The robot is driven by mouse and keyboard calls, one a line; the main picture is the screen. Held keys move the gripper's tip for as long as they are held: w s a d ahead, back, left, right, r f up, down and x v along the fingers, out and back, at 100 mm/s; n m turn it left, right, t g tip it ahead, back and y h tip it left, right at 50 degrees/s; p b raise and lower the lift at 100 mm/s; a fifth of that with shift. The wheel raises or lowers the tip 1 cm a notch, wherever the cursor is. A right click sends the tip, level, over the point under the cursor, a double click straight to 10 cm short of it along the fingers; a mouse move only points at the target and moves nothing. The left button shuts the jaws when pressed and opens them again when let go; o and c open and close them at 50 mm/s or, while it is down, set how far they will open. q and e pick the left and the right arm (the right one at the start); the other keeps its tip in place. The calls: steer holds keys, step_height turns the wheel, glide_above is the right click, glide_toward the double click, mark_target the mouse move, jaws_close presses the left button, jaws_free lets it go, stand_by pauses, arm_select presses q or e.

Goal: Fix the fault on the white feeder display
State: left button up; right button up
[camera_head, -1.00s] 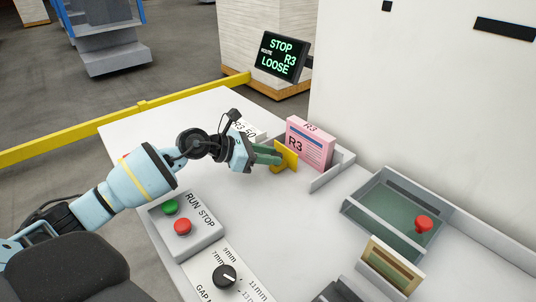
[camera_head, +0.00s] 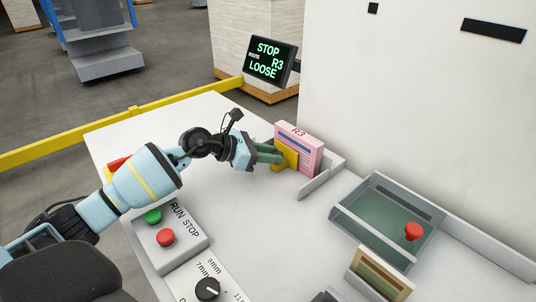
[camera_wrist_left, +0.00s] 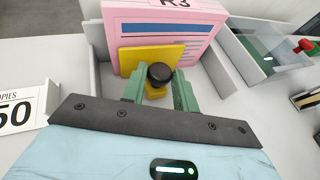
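The dark display (camera_head: 270,60) behind the table reads STOP, ROUTE R3, LOOSE in green. A pink stack marked R3 (camera_head: 303,148) stands upright in a grey guide (camera_head: 322,180). It also shows in the left wrist view (camera_wrist_left: 199,28). A yellow plate (camera_head: 288,156) with a black knob (camera_wrist_left: 160,74) stands against or very near the stack's near face. My right gripper is not in view.
A RUN STOP box (camera_head: 170,235) with green and red buttons and a gap dial (camera_head: 207,288) lie in front. A greenish bin (camera_head: 385,222) with a red knob (camera_head: 413,231) is at right. A white COPIES 50 card (camera_wrist_left: 20,112) stands left of my gripper.

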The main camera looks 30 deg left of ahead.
arm_select(q)
steer(key=o, duration=0.4)
steer(key=v, duration=0.6)
steer(key=shift+s+a+b, duration=0.15)
steer(key=shift+a+b, duration=0.1)
steer(key=shift+b, duration=0.15)
steer(key=shift+s+a+r, duration=0.35)
steer(key=shift+s+r, duration=0.1)
